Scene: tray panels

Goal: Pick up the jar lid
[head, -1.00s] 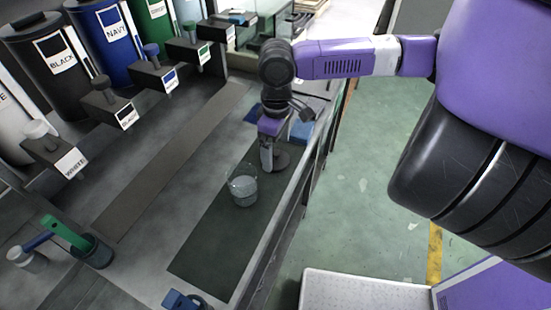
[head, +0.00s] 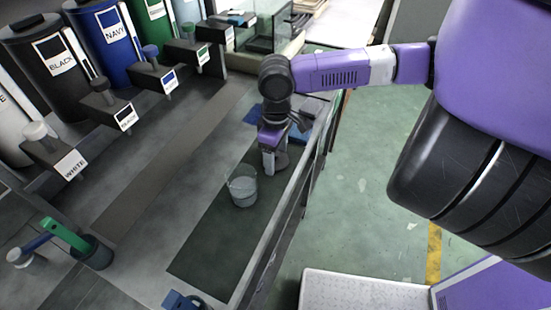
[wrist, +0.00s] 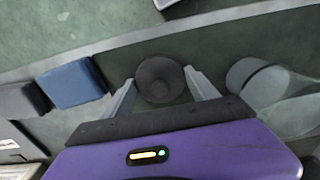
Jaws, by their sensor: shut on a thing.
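The jar lid (wrist: 160,80) is a dark grey round disc with a raised knob. In the wrist view it lies between the two pale fingers of my gripper (wrist: 161,76), which is shut on it. In the head view my gripper (head: 269,164) points down at the bench by the rail, and the lid (head: 282,160) shows partly behind it. I cannot tell whether the lid is clear of the surface. A clear jar (head: 243,190) stands upright just left of and nearer than my gripper; it also shows in the wrist view (wrist: 265,88), apart from the fingers.
A blue block (wrist: 73,84) is beside my gripper. A raised rail (head: 283,222) edges the bench on the right. Labelled dispensers (head: 62,68) line the left back. The dark mat (head: 208,262) is clear nearer the front.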

